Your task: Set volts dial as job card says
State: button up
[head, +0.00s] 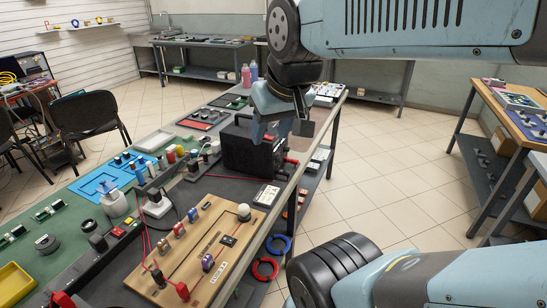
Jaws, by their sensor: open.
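My gripper (271,128) is open and hangs just above and in front of a black box (246,152) on the long workbench. The box has a handle on its left top edge and a red lead at its right side. The gripper hides part of the box's top and right side. I cannot make out a volts dial on it. A small white card or panel with dark edges (267,195) lies in front of the box. Its print is too small to read, so I cannot tell whether it is the job card.
A wooden circuit board (205,250) with a white knob and red leads lies on the near bench. A blue tray (105,181), bottles and small parts crowd the left side. Red and blue hose rings (266,268) hang at the bench's side.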

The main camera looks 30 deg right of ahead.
jog(key=w+d+f+m+g+y, duration=0.3)
jog(key=w+f+m+g+y, duration=0.25)
jog(key=f, duration=0.35)
jog(key=m+t+y, duration=0.6)
jog(key=m+t, duration=0.8)
jog(key=m, duration=0.7)
send_near(279, 159)
jog(key=x, duration=0.7)
jog(key=shift+w+d+f, duration=0.1)
jog(key=shift+w+f, duration=0.3)
jog(key=shift+w, duration=0.15)
grip_shut()
